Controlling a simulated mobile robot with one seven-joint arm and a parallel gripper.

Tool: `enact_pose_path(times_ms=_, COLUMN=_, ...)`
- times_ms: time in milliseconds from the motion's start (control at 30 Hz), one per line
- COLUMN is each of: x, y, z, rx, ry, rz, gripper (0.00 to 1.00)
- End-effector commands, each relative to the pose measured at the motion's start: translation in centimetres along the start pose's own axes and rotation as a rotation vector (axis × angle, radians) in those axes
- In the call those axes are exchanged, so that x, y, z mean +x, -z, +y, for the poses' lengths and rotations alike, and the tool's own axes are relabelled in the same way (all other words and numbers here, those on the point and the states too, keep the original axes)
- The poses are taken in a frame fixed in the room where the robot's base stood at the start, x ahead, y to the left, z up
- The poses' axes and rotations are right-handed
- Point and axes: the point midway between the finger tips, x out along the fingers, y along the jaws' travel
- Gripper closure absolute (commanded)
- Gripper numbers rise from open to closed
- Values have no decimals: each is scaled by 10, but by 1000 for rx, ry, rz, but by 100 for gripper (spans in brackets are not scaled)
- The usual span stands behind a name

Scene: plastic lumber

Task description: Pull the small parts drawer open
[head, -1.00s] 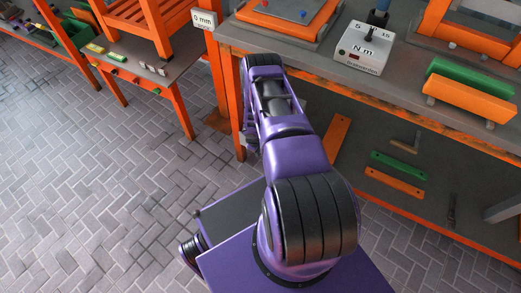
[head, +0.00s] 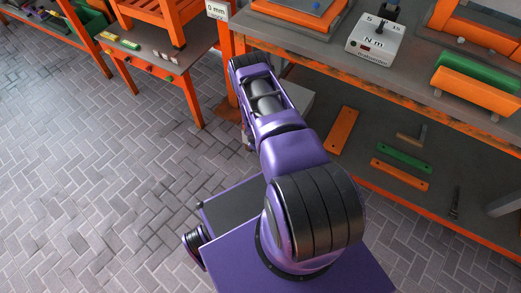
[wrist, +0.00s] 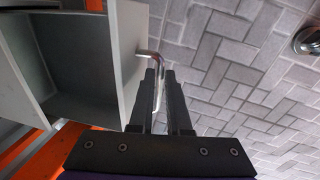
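The small parts drawer (wrist: 126,55) is a light grey box on the left of the wrist view. Its hollow inside shows, and it looks empty where I can see. A bent metal handle (wrist: 144,56) stands out from its front panel. My gripper (wrist: 159,72) has its two dark fingers on either side of the handle bar, close together, and looks shut on it. In the head view a pale grey part of the drawer unit (head: 297,106) shows beside my arm under the bench. My arm hides the gripper and handle there.
A smaller side table (head: 150,50) stands at upper left. The paved floor (head: 100,180) is clear on the left.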

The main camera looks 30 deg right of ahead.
Motion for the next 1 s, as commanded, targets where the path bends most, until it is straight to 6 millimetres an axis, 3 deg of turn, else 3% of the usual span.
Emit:
enact_pose_path(times_ms=33, x=0, y=0, z=0, rx=0, ry=0, rz=1, gripper=73)
enact_pose_path(times_ms=133, x=0, y=0, z=0, rx=0, ry=0, rz=0, gripper=58)
enact_pose_path(times_ms=400, x=-1, y=0, z=0, rx=0, ry=0, rz=-1, gripper=58)
enact_pose_path(times_ms=533, x=-11, y=0, z=1, rx=-2, ry=-1, rz=-1, gripper=58)
enact_pose_path(times_ms=667, x=-34, y=1, z=1, rx=-4, ry=-2, rz=-2, gripper=58)
enact_pose_path(times_ms=1000, x=-117, y=1, z=1, rx=-1, ry=-2, rz=0, gripper=58)
